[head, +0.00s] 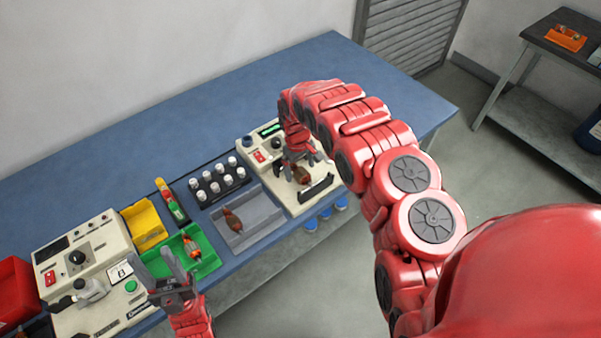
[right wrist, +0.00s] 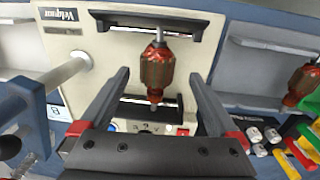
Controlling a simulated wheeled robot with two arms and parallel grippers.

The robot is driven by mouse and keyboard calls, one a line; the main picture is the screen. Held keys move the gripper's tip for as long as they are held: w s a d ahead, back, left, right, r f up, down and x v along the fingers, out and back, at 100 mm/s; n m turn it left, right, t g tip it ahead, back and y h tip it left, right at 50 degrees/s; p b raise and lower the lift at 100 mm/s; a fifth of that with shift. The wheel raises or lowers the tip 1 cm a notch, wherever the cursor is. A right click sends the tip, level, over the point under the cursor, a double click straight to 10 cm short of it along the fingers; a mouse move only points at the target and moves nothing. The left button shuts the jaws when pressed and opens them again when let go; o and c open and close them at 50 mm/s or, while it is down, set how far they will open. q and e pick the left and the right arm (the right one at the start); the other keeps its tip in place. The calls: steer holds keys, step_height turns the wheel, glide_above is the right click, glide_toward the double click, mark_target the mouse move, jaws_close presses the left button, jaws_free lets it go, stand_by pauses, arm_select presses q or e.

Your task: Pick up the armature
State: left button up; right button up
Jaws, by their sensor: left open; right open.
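An armature (head: 303,174) with a reddish-brown body and a metal shaft sits on the cream machine (head: 250,152) at the right of the bench. In the right wrist view this armature (right wrist: 157,68) lies by dark supports. My right gripper (head: 297,166) is over it, open; its fingers stand apart on either side in the right wrist view (right wrist: 158,80). I cannot tell whether they touch it. A second armature (head: 233,219) lies in the grey tray (head: 262,211). A third (head: 192,250) is in the green bin (head: 208,267). My left gripper (head: 154,256) is open and empty, near the green bin.
A second cream machine (head: 105,246) stands at the left, with a red bin (head: 16,285) beside it. A yellow bin (head: 143,222) and a dark rack of white-topped pieces (head: 219,183) stand between the machines. The blue bench (head: 330,62) is clear at the back.

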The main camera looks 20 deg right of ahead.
mark_target(301, 171)
steer(key=shift+w+d+f+p, duration=0.15)
steer(key=shift+f+p, duration=0.2)
steer(key=shift+f, duration=0.5)
steer(key=shift+d+f+p, duration=0.15)
steer(key=shift+f+p, duration=0.15)
steer(key=shift+f, duration=0.55)
jaws_close()
